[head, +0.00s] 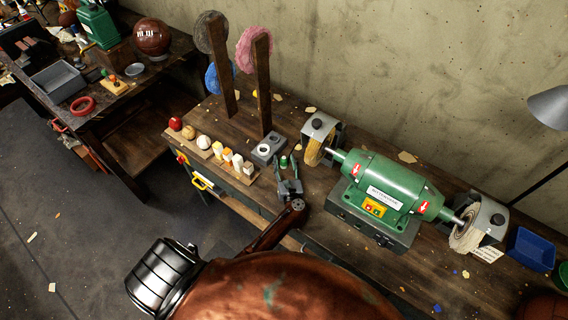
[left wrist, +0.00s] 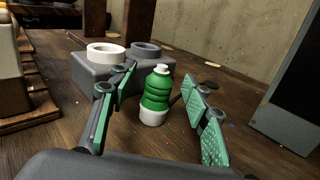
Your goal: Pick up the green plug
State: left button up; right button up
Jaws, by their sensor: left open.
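The green plug (left wrist: 157,92) stands upright on the wooden bench in the left wrist view, with a ribbed green body, a white base and a white tip. It shows small in the head view (head: 283,161). My left gripper (left wrist: 158,112) is open, with one green-padded finger on each side of the plug and visible gaps to it. In the head view the left gripper (head: 287,180) is just in front of the plug, low over the bench. My right gripper does not show in either view.
A grey block with round holders (head: 268,148) stands just behind and left of the plug. Several small white and yellow items (head: 237,161) sit on a wooden strip further left. A green bench grinder (head: 385,186) stands to the right. Dark wooden posts (head: 262,85) rise behind.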

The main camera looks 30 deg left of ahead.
pick_arm(q)
jog(key=shift+w+a, duration=0.35)
jog(key=shift+w, duration=0.05)
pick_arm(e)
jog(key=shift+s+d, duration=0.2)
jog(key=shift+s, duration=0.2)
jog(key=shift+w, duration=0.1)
pick_arm(q)
jog(key=c, duration=0.4)
grip_shut()
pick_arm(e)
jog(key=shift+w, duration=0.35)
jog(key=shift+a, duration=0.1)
